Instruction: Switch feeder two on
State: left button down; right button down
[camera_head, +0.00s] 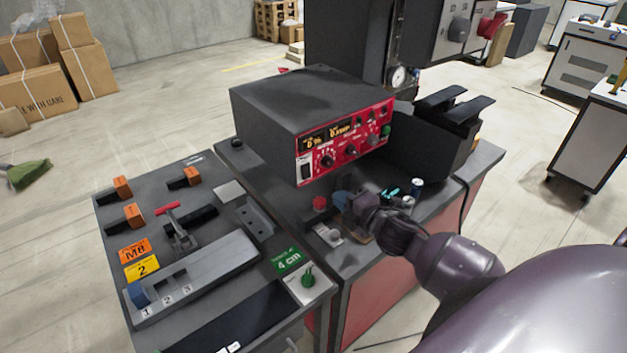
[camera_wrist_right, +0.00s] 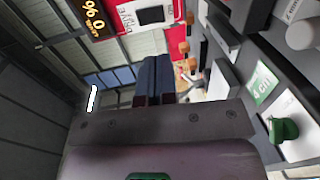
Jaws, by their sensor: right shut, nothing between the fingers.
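A dark control box (camera_head: 285,100) with a red front panel (camera_head: 340,150) stands on the grey bench. A black rocker switch (camera_head: 305,169) is at the left end of the panel. The switch also shows at the top of the right wrist view (camera_wrist_right: 153,15), past my fingertips. I cannot tell its on or off position. Lit displays (camera_head: 328,135) show beside it. My right gripper (camera_head: 343,201) is shut and empty, in front of and below the panel, apart from the switch. Its blue fingers (camera_wrist_right: 154,78) are together in the wrist view. My left gripper is not in view.
A red button (camera_head: 320,203) and a grey knob (camera_head: 331,236) sit near my right gripper. The left bench has a yellow "2" tag (camera_head: 142,268), a numbered selector bar (camera_head: 205,274) and a green knob (camera_head: 308,277). A black machine (camera_head: 432,135) stands right of the box.

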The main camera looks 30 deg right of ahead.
aim_at(308, 177)
jog(key=w, duration=0.3)
jog(key=w+f, duration=0.1)
jog(key=w, duration=0.3)
jog(key=w+a, duration=0.1)
jog(key=w, duration=0.3)
jog(key=shift+f, duration=0.2)
jog(key=shift+w+f, duration=0.1)
jog(key=shift+w, duration=0.1)
